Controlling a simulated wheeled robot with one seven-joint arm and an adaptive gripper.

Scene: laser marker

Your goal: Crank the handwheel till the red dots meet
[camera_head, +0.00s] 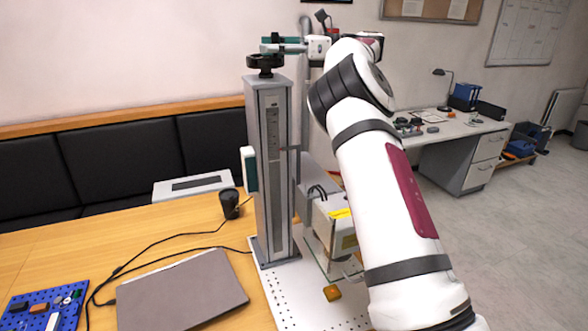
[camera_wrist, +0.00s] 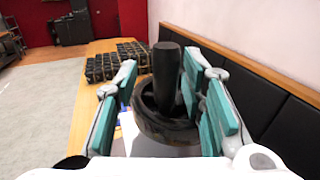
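The black handwheel (camera_head: 265,63) sits on top of the grey upright column (camera_head: 270,170) of the laser marker. My gripper (camera_head: 272,44) is at the height of its crank knob. In the wrist view, the handwheel (camera_wrist: 165,125) lies ahead and its upright black knob (camera_wrist: 167,78) stands between the two teal-padded fingers of my gripper (camera_wrist: 161,72). The fingers are apart, with a visible gap on each side of the knob. The laser head (camera_head: 335,228) hangs on the column's right side above an orange block (camera_head: 332,293). No red dots can be made out.
The white perforated base plate (camera_head: 290,300) stands on a wooden table (camera_head: 60,250). A closed grey laptop (camera_head: 180,290), a blue pegboard (camera_head: 45,305), a black cup (camera_head: 229,203) and cables lie left of the column. My arm covers the right side.

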